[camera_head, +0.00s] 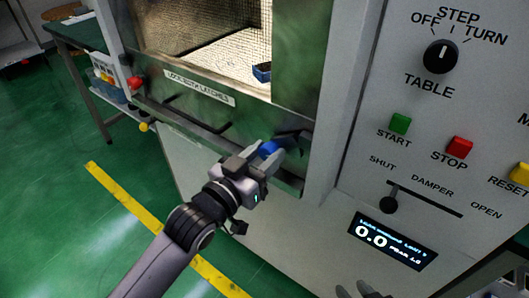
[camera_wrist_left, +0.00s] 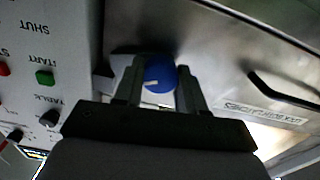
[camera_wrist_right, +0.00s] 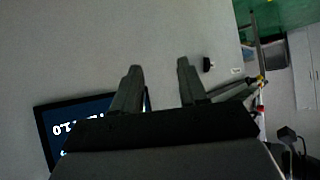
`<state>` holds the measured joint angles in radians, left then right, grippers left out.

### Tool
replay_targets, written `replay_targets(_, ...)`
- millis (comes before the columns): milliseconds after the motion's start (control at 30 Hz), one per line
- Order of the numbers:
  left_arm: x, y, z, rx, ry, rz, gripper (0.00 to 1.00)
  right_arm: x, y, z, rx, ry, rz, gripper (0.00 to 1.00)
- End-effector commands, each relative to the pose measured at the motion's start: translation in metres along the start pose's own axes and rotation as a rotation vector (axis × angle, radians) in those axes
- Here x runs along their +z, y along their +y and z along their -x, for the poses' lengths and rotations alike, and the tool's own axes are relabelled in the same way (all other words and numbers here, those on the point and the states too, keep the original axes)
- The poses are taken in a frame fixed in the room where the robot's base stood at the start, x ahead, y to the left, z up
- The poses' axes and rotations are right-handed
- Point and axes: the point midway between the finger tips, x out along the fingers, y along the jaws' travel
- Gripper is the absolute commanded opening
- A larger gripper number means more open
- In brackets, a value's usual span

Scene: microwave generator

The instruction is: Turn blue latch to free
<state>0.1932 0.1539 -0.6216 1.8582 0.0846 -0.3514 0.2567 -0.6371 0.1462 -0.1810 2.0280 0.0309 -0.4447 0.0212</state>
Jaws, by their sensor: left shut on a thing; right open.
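The blue latch (camera_head: 268,149) is a round blue knob at the lower right of the green-framed door. In the left wrist view the blue latch (camera_wrist_left: 160,75) sits between the two fingers, with a white pointer mark towards its left. My left gripper (camera_head: 272,155) is shut on the blue latch; it also shows in the left wrist view (camera_wrist_left: 158,85). My right gripper (camera_head: 358,291) is at the bottom edge of the head view. In the right wrist view it is open and empty (camera_wrist_right: 160,80), in front of the pale panel.
A red knob (camera_head: 135,83) and a yellow knob (camera_head: 144,127) are at the door's left. The damper slider (camera_head: 389,204), display (camera_head: 392,241), stop button (camera_head: 460,147) and start button (camera_head: 400,123) are on the right panel.

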Motion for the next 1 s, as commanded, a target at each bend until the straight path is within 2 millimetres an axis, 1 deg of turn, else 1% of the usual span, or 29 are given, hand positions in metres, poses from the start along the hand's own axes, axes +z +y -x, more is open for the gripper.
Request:
replay_targets(167, -0.003, 0.000, 0.000, 0.000, -0.003, -0.108, 0.10, -0.007, 0.002, 0.006, 0.005, 0.002, 0.007, 0.43)
replay_targets(433, -0.003, 0.001, 0.000, 0.000, -0.004, -0.351, 0.10, -0.018, 0.007, 0.017, 0.018, 0.009, 0.017, 0.43)
replay_targets(600, -0.002, 0.001, 0.000, 0.001, -0.003, -0.512, 0.10, -0.018, 0.010, 0.022, 0.026, 0.000, 0.023, 0.43)
replay_targets(800, -0.002, 0.001, 0.000, 0.001, -0.002, -0.703, 0.10, -0.022, 0.010, 0.028, 0.028, 0.005, 0.029, 0.43)
replay_targets(1000, -0.001, 0.001, 0.000, 0.001, -0.002, -0.893, 0.10, -0.022, 0.009, 0.031, 0.030, -0.003, 0.027, 0.43)
